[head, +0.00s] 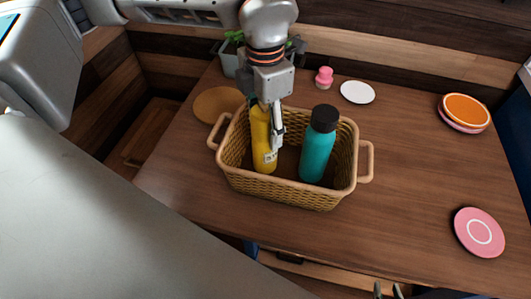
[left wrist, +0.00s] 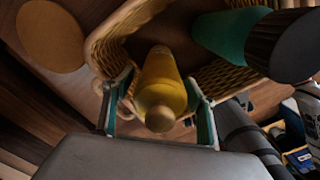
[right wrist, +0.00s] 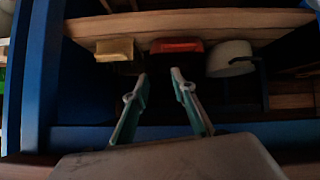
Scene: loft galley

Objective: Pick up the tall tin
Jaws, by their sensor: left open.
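The tall tin (head: 261,135) is yellow with a narrowed top and a small label, and stands upright in a wicker basket (head: 285,192). My left gripper (head: 270,115) comes down from above over it. In the left wrist view the tin (left wrist: 160,88) lies between the two spread fingers of the left gripper (left wrist: 157,115), with gaps at its sides. My right gripper (head: 388,291) shows only its fingertips at the bottom edge of the head view. In the right wrist view its fingers (right wrist: 160,90) are apart with nothing between them.
A teal bottle with a black cap (head: 318,145) stands in the basket right of the tin. A round cork mat (head: 218,103), pink bottle (head: 324,77), white disc (head: 357,92), stacked plates (head: 466,111) and pink plate (head: 479,232) are on the counter. Its right middle is clear.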

